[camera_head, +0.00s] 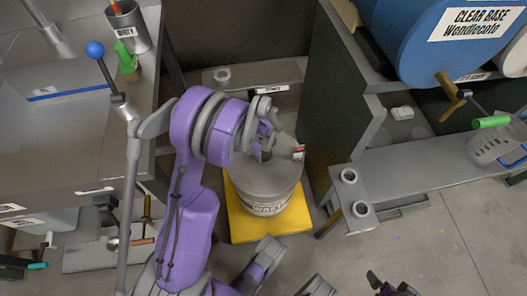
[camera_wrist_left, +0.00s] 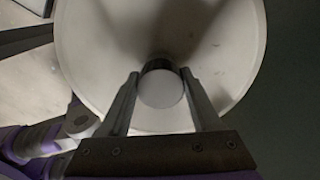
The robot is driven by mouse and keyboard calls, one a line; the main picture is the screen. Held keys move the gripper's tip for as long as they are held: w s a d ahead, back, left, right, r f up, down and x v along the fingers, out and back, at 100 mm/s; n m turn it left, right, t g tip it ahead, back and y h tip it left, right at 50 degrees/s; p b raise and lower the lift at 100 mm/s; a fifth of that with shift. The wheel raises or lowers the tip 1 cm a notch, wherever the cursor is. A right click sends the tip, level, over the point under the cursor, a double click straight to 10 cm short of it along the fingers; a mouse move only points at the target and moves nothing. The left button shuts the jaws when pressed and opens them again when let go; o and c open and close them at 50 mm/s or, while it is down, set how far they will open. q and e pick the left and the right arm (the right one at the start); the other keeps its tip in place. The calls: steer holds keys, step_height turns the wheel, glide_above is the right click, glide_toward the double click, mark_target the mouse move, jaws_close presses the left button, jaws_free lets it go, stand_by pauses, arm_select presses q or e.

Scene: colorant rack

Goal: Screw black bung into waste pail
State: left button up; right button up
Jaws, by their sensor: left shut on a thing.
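The waste pail (camera_head: 246,186) is a grey bucket with a lid, standing upright on a yellow mat in the head view. My left gripper (camera_head: 262,152) is over the lid, pointing down and partly hidden by its own arm. In the left wrist view, the gripper (camera_wrist_left: 162,92) is shut on the bung (camera_wrist_left: 161,89), seen as a round pale face with a dark edge behind it. The pale pail lid (camera_wrist_left: 230,50) fills the background. The bung is at the lid, but I cannot tell whether it is seated. My right gripper (camera_head: 394,287) shows only partly as a dark shape at the bottom edge.
The yellow mat (camera_head: 240,228) lies on the floor under the pail. A grey bench (camera_head: 60,135) is at left and a dark shelf unit (camera_head: 335,95) at right. A low grey bench (camera_head: 420,165) with two small round pieces stands right of the pail. Open floor lies at lower right.

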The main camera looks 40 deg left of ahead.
arm_select(q)
steer(key=m, duration=0.5)
steer(key=shift+w+p, duration=0.1)
steer(key=shift+p, duration=0.2)
steer(key=m, duration=0.3)
steer(key=o, duration=1.3)
steer(key=shift+o, duration=0.2)
steer(key=n, duration=0.6)
steer(key=shift+b, duration=0.4)
steer(key=n, duration=0.5)
steer(key=shift+b, duration=0.35)
steer(key=n, duration=0.2)
steer(key=shift+s+n, duration=0.2)
steer(key=shift+n, duration=0.1)
